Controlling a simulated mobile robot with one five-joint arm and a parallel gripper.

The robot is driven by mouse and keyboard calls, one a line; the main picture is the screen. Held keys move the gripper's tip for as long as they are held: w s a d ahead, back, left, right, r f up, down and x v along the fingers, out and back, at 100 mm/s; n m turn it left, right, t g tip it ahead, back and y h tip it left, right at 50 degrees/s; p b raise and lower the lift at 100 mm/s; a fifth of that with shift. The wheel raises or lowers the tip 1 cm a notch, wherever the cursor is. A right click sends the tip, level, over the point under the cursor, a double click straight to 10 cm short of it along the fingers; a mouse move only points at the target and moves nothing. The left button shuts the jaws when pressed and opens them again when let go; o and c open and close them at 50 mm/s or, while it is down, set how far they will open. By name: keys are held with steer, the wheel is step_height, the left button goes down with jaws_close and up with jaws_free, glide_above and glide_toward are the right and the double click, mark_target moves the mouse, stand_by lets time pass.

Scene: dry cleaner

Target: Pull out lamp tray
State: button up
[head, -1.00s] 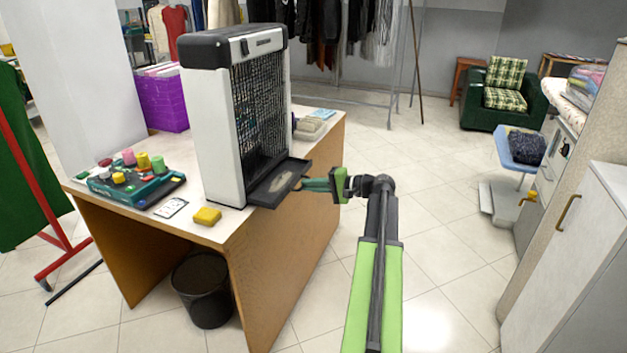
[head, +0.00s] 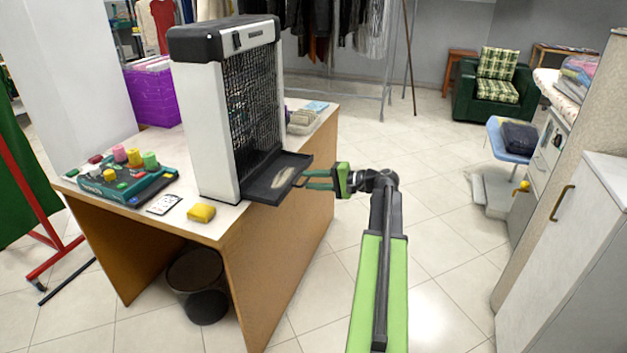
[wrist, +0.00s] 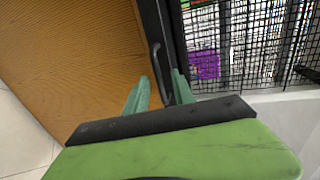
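The lamp (head: 208,130) is an upright white box with a black top and a dark wire grille, standing on the desk. Its black tray (head: 270,190) sticks out from the base, past the desk edge, with a pale patch on its floor. My gripper (head: 306,180) is at the tray's outer side, its green fingers at the tray handle (wrist: 157,62). The exact finger contact is partly hidden.
The wooden desk (head: 285,255) also holds a teal sewing box (head: 125,188), a yellow sponge (head: 201,213) and a card. A black bin (head: 200,290) stands below. Cabinets (head: 560,250) stand at the right. The floor between is clear.

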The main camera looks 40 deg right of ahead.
steer(key=p+v, duration=0.3)
steer(key=v, duration=1.4)
steer(key=shift+s, duration=0.2)
steer(key=shift+d+f, duration=0.1)
steer(key=shift+d, duration=0.05)
